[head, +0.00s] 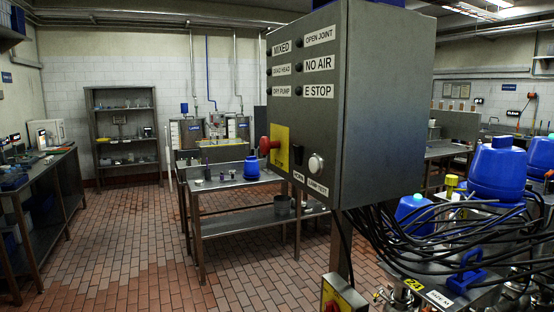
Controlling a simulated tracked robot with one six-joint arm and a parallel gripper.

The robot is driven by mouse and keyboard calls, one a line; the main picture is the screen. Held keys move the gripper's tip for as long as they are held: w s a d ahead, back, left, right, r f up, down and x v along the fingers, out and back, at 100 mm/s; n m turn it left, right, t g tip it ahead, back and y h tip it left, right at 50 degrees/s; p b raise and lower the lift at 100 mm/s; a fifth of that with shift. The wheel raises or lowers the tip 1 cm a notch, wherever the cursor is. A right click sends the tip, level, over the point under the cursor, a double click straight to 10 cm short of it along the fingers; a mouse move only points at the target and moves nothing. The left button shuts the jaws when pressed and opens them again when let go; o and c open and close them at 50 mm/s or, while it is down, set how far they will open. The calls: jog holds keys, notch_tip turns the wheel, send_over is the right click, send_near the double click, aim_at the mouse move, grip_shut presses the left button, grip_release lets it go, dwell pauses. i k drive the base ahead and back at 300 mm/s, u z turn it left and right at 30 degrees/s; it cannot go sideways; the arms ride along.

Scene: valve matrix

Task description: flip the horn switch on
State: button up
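A grey control box (385,110) stands close in front, right of centre. The horn switch (299,158) is a small dark switch low on its front face, just above a white label (298,177) that reads HORN. The switch is too small and dark to tell which way it is set. My gripper is not in view.
Left of the switch, a red stop button (265,146) sticks out from a yellow plate (281,138). To its right is a pale round button (316,163) over a LAMP TEST label. Black cables (430,240) and blue-topped equipment (498,170) crowd the right. Tiled floor (130,240) is open at left.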

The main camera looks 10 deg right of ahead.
aim_at(298, 158)
jog(key=u, duration=0.5)
jog(key=k, duration=1.1)
jog(key=u, duration=0.65)
jog(key=i, duration=0.35)
jog(key=u, duration=0.55)
jog(key=i, duration=1.85)
jog(key=z, duration=0.55)
